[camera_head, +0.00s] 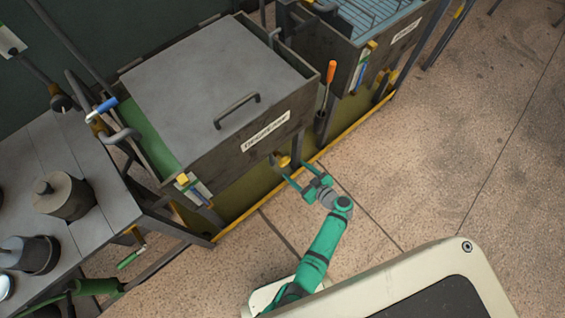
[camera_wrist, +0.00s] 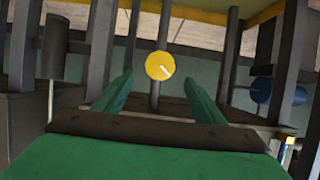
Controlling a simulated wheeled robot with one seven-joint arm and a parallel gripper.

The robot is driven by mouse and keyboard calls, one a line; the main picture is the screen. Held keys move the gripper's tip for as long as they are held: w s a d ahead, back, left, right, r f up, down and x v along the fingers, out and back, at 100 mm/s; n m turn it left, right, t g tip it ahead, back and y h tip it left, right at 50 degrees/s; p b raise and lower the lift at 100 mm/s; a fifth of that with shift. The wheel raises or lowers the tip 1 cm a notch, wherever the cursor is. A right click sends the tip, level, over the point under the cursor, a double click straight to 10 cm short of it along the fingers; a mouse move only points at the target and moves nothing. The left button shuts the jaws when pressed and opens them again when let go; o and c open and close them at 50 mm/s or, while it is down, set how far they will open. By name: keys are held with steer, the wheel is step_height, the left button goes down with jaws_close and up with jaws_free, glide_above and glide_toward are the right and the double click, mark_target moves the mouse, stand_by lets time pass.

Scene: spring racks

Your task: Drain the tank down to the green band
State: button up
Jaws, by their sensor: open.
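The tank (camera_head: 262,163) is a dark metal box with a flat grey lid (camera_head: 205,75), a lid handle and a white label on its front. A level gauge (camera_head: 195,188) with coloured bands stands at its front left corner; the liquid level is too small to read. A yellow round knob (camera_head: 284,161) sits low on the tank front. In the wrist view the yellow knob (camera_wrist: 160,66) has a pale line across its face. My gripper (camera_head: 304,176) is open and empty in front of the knob, its fingers on either side and apart from it in the wrist view (camera_wrist: 158,85).
A second tank (camera_head: 345,45) with its own gauge stands at the back right. An orange-handled tool (camera_head: 327,82) hangs at the first tank's right corner. A blue-handled pipe valve (camera_head: 102,109) is at the left. A grey bench (camera_head: 95,160) holds metal pots. The floor at right is clear.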

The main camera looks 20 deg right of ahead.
mark_target(286, 163)
steer(key=x, duration=0.8)
steer(key=shift+w+a, duration=0.1)
steer(key=shift+w, duration=0.05)
steer(key=shift+c, duration=0.3)
